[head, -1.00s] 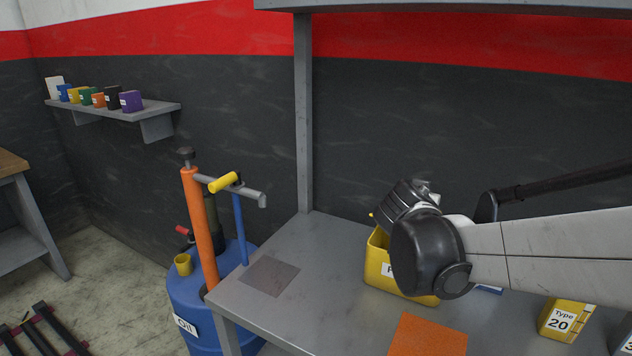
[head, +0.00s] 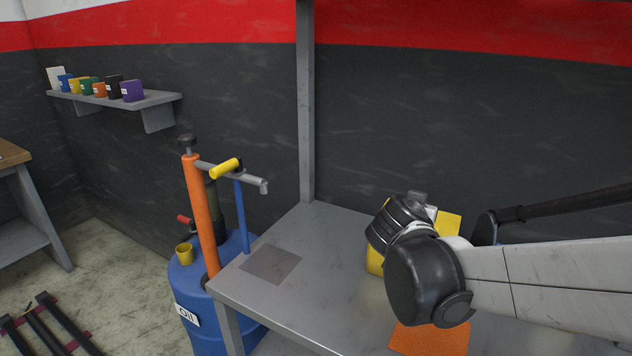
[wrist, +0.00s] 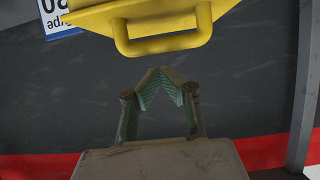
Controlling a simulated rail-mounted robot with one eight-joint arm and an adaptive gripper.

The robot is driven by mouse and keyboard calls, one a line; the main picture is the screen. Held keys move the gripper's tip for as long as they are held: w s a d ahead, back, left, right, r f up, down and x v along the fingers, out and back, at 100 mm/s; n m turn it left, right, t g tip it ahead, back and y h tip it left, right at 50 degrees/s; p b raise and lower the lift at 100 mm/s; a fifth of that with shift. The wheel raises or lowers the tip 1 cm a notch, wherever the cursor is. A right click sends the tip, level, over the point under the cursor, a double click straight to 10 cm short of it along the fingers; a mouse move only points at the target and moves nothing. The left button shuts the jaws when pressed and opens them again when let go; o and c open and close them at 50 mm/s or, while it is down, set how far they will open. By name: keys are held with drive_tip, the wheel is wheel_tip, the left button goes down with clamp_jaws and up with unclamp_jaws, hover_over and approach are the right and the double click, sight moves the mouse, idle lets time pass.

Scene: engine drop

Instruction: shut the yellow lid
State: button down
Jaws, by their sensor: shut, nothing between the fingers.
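The yellow box (head: 374,262) stands on the grey bench, mostly hidden behind my wrist in the head view. A flat yellow panel (head: 448,222), which looks like its lid, shows just right of my wrist, raised and tilted. In the wrist view a yellow part with a loop handle (wrist: 165,40) fills the top. My gripper (wrist: 160,75) is shut and empty, its green-padded fingertips meeting just below that handle, with a small gap in the picture. My fingers are hidden in the head view, and I cannot tell whether they touch the lid.
The grey bench (head: 325,245) is clear left of the box, apart from a dark square patch (head: 270,264). An orange square (head: 430,338) lies near its front. A blue oil drum (head: 195,300) with an orange pump stands left. A label (wrist: 62,18) shows in the wrist view.

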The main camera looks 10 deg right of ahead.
drive_tip(key=s+a+f+n+g+y, duration=0.2)
drive_tip(key=s+a+n+y, duration=0.6)
drive_tip(key=s+a, duration=0.7)
drive_tip(key=s+f+y, duration=0.1)
drive_tip(key=s, duration=0.1)
drive_tip(key=shift+s+a+f+g, duration=0.3)
drive_tip(key=shift+s+f+g, duration=0.05)
drive_tip(key=shift+f+g, duration=0.05)
idle(0.8)
